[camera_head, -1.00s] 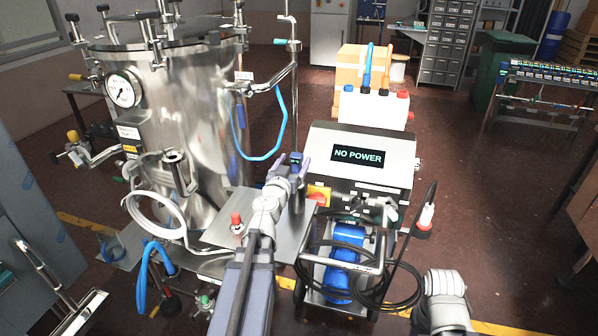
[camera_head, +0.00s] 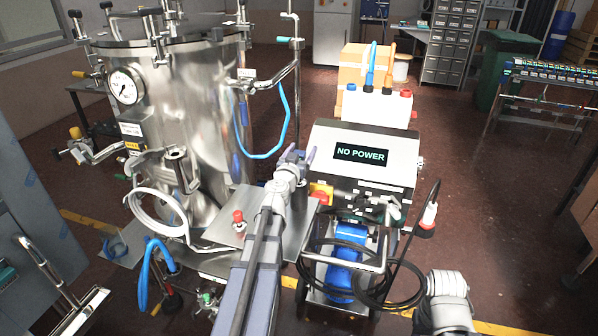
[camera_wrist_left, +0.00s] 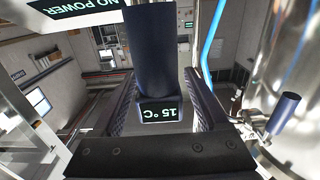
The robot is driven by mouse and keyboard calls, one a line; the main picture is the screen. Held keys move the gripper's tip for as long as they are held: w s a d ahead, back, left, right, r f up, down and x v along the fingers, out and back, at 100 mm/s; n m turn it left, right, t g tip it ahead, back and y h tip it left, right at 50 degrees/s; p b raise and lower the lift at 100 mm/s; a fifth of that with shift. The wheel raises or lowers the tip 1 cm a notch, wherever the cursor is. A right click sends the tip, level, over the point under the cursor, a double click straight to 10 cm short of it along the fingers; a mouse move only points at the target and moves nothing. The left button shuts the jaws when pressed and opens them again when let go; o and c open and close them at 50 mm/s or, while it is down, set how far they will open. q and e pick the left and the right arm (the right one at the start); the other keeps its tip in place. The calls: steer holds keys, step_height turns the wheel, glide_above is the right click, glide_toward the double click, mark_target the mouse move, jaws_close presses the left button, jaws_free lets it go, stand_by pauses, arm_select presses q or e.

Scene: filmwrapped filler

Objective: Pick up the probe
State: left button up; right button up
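The probe is a dark blue cylinder (camera_wrist_left: 150,50) with a small display reading "15 °C" in the left wrist view. It stands between the two fingers of my left gripper (camera_wrist_left: 160,95). The fingers are apart on either side of it, and a narrow gap shows at the right finger. In the head view my left gripper (camera_head: 297,157) is beside the steel vessel, over the metal shelf, and largely hides the probe. Part of my right arm shows at the bottom right of the head view; its gripper is out of view.
The large steel vessel (camera_head: 190,110) stands left of the gripper. A box with a "NO POWER" screen (camera_head: 361,155) is close on the right. A cart with a blue pump (camera_head: 345,265) and black cables is in front. A blue hose (camera_head: 277,140) hangs behind the gripper.

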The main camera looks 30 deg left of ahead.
arm_select(q)
jaws_close()
stand_by(0.4)
stand_by(0.8)
